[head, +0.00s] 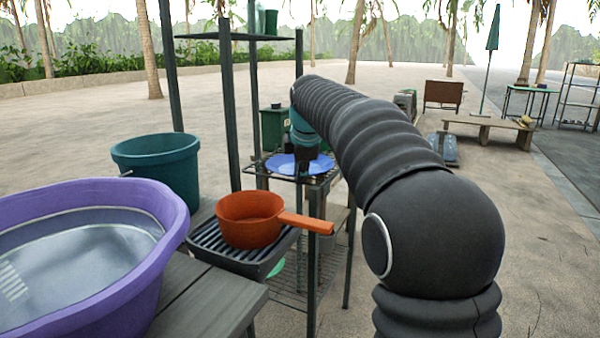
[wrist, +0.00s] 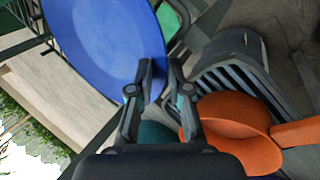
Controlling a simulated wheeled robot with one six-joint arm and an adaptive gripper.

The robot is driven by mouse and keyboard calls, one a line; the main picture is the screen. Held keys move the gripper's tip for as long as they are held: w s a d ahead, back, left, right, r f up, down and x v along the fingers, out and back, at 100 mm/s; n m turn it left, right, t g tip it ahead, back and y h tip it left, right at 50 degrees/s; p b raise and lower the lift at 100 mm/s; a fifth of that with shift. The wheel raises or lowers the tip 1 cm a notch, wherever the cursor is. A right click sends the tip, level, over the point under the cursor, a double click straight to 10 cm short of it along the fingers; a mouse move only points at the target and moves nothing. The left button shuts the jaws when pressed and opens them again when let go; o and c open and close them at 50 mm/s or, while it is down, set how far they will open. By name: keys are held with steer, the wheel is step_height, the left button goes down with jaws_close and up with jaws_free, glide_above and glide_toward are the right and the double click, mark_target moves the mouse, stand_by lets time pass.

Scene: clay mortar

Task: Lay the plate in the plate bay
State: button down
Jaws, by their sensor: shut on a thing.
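A blue plate (head: 284,164) is in the middle of the head view, at the wire-topped stand. It fills the upper left of the wrist view (wrist: 105,45). My gripper (head: 302,166) reaches down to the plate from above. In the wrist view my gripper's fingertips (wrist: 160,68) are shut on the plate's near rim. The stand's wire top (head: 258,167) shows around the plate. I cannot tell whether the plate touches it. No plate bay can be clearly made out; the plate and my arm hide part of the stand.
An orange pan (head: 247,222) sits on a ribbed drainer (head: 243,258) with its handle pointing right. A purple tub (head: 172,215) and a teal bucket (head: 158,165) stand to the left. Dark posts (head: 228,110) rise close beside the stand. Open paving lies behind.

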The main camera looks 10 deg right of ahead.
steer(key=shift+w+d+f+p, duration=0.1)
steer(key=shift+w+d+p, duration=0.25)
steer(key=shift+w+d, duration=0.2)
steer(key=shift+w+f, duration=0.1)
steer(key=shift+w, duration=0.15)
steer(key=c, duration=1)
jaws_free()
steer(key=shift+d, duration=0.15)
steer(key=shift+c, duration=0.2)
steer(key=v, duration=1.2)
steer(key=shift+w, duration=0.1)
